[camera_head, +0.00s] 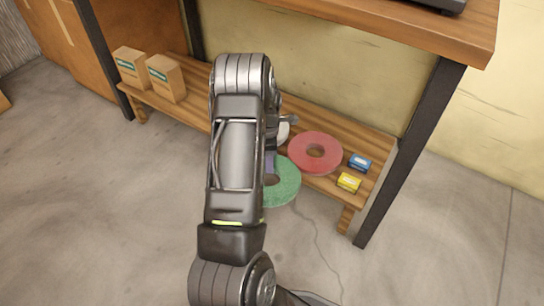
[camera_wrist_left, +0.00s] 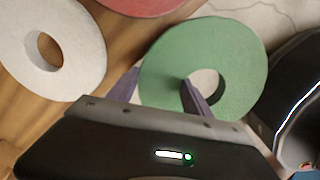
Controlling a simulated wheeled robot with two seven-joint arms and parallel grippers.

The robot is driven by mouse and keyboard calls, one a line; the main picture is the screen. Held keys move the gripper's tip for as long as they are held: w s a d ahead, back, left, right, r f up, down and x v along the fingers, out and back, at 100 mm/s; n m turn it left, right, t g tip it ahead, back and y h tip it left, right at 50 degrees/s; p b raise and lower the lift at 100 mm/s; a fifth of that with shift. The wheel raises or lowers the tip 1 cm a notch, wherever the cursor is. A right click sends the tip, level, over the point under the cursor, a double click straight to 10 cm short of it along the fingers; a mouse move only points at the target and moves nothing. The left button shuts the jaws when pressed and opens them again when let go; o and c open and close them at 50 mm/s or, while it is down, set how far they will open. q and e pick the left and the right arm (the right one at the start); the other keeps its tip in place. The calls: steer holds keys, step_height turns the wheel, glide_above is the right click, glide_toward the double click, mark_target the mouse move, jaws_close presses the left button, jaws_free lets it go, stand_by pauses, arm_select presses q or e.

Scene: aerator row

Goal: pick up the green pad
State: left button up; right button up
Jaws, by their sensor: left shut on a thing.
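The green pad (camera_head: 285,188) is a flat ring with a round hole, at the front edge of the low wooden shelf in the head view. It also shows in the left wrist view (camera_wrist_left: 225,50). My left gripper (camera_wrist_left: 160,84) is shut on the pad's ring, with one purple finger in the hole and the other at the outer edge. In the head view my left arm hides most of the gripper and part of the pad. I cannot tell how far the pad is from the shelf. My right gripper is not in view.
On the low shelf (camera_head: 200,115) lie a red pad (camera_head: 315,153), a partly hidden white pad (camera_wrist_left: 88,52), a blue box (camera_head: 360,163) and a yellow box (camera_head: 349,182). Two cardboard boxes (camera_head: 166,78) stand at its left. A tabletop (camera_head: 400,20) overhangs the shelf. The floor in front is clear.

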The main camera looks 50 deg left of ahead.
arm_select(q)
steer(key=shift+s+d, duration=0.1)
steer(key=shift+d, duration=0.3)
stand_by(0.4)
